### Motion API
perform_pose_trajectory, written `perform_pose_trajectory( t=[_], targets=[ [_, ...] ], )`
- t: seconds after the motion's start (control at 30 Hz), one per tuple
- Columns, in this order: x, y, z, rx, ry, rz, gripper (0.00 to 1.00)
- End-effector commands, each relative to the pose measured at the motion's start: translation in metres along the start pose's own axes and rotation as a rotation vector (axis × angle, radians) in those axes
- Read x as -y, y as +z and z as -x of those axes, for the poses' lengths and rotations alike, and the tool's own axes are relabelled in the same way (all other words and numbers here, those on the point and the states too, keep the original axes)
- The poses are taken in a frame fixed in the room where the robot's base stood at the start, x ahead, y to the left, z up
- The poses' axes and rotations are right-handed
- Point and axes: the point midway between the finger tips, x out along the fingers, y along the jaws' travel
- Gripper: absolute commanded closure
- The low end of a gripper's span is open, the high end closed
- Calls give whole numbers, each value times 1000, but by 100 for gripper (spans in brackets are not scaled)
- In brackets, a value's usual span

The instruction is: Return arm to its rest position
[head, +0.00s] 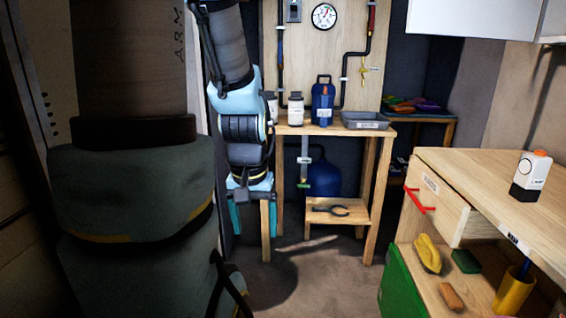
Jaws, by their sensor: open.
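My arm (242,130) hangs down left of the middle of the head view, grey and light blue. My gripper (253,213) points downward at its end, with its two teal fingers apart. It appears empty. A wooden table leg shows behind and between the fingers; I cannot tell how near it is. A large dark part of my own arm fills the left foreground.
A wooden workbench (345,131) holds bottles and a grey tray (366,120). A blue tank (323,181) stands beneath. At right, a wooden cabinet (485,175) has a drawer (440,205) partly out with a red handle. Floor (330,275) in the middle is clear.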

Motion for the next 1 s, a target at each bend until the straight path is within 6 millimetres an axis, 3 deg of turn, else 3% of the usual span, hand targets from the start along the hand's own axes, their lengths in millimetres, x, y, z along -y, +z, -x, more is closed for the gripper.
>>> perform_pose_trajectory(
  t=[0.03,0.1,0.4,0.5,0.63,1.0],
  targets=[
    [0,-5,33,0,0,0,18],
    [0,-8,56,0,0,0,18],
    [-1,-21,148,0,0,0,18],
    [-1,-24,171,0,0,1,18],
    [-1,-26,182,0,0,0,18],
    [-1,-25,179,0,0,0,18]
  ],
)
